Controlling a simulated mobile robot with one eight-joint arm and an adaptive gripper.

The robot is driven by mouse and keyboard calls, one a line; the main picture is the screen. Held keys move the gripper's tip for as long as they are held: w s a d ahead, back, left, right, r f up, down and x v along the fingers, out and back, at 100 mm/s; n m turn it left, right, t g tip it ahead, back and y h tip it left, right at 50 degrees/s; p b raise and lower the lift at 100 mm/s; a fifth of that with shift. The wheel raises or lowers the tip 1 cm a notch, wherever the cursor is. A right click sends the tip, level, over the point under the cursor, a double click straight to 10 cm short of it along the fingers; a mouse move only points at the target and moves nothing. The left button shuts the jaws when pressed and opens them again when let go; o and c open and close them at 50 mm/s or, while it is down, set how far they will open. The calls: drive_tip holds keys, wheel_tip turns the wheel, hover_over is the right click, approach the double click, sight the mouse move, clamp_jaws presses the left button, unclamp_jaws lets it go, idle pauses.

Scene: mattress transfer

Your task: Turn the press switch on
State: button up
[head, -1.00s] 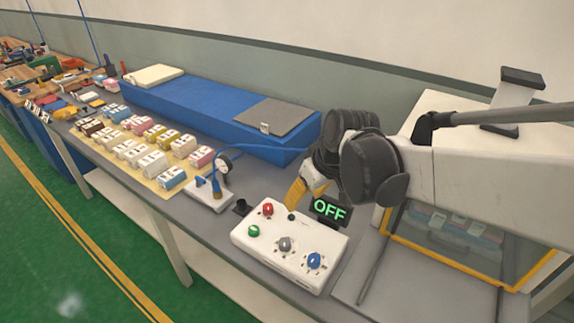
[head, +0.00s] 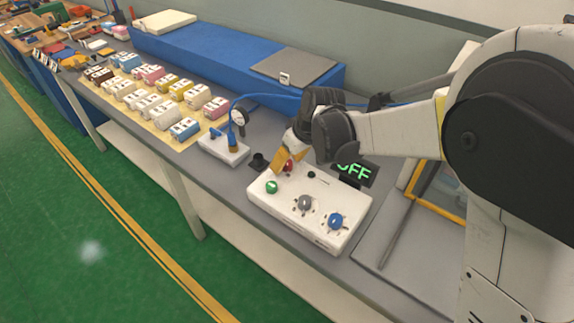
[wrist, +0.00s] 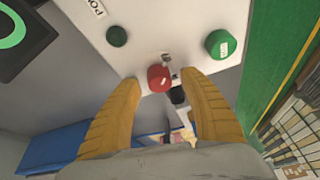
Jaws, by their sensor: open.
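The white control box (head: 285,205) stands on the table. It bears a red knob (head: 288,166), a green knob (head: 271,187), a grey knob (head: 305,203), a blue knob (head: 335,221) and a small dark button (head: 311,174). A black display (head: 357,171) behind it shows green letters ending in "FF", partly hidden by my arm. My gripper (head: 278,167) is open above the box's far left end. In the wrist view the red knob (wrist: 158,78) shows between the two yellow fingertips; contact cannot be told. The dark button (wrist: 117,36) lies beside a partly cut-off label.
A small white gauge stand (head: 223,149) and a black cup-like part (head: 258,162) stand left of the box. Several coloured blocks (head: 150,103) lie further left. A blue platform (head: 215,60) with a grey pad (head: 293,66) is behind. A yellow-framed case (head: 417,180) is at right.

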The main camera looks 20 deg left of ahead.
drive_tip(key=shift+a+f, duration=0.1)
drive_tip(key=shift+f, duration=0.1)
clamp_jaws()
drive_tip(key=shift+m, duration=0.3)
drive_tip(key=m+t+h, duration=0.1)
drive_tip(key=m, duration=0.2)
drive_tip(key=shift+p, duration=0.35)
drive_tip(key=m, duration=0.2)
drive_tip(key=m+t+h, duration=0.1)
drive_tip(key=m, duration=0.2)
drive_tip(key=shift+h+p, duration=0.3)
drive_tip(key=m+h, duration=0.1)
drive_tip(key=m, duration=0.3)
drive_tip(key=shift+m+h, duration=0.3)
drive_tip(key=shift+h, duration=0.1)
drive_tip(key=m, duration=0.2)
drive_tip(key=m+h+p, duration=0.1)
drive_tip(key=m, duration=0.1)
drive_tip(key=shift+m+h, duration=0.3)
